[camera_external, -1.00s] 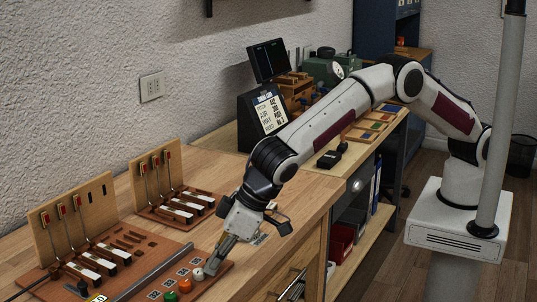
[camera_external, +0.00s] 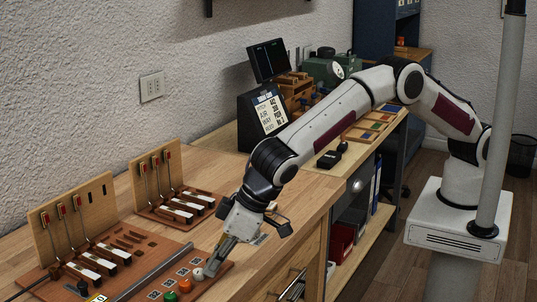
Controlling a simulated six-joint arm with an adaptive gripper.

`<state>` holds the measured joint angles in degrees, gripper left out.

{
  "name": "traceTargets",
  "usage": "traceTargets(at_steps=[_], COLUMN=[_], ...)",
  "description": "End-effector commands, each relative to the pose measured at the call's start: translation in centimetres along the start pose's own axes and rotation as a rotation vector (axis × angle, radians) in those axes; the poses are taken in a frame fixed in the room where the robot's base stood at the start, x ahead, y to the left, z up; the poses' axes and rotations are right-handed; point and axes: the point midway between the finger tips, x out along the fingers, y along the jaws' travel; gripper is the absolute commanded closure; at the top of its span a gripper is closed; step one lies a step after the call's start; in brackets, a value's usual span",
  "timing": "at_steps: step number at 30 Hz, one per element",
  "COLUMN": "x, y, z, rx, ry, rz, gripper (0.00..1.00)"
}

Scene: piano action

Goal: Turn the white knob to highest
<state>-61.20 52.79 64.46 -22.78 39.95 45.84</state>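The knob's pointer or mark is too small to read.
A metal rail (camera_external: 152,272) runs diagonally just left of the knobs. Two upright wooden panels with red-topped levers (camera_external: 62,211) stand farther left and behind. Small label plates lie along the knob row.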

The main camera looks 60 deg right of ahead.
Motion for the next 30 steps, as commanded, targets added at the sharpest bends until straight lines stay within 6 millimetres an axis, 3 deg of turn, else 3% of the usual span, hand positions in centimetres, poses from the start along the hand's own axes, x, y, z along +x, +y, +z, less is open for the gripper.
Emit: traceTargets(at_steps=[30], x=[-0.56], y=[-0.08], z=[0.59], rx=[0.000], ry=[0.000], rz=[0.000], gripper=[1.00])
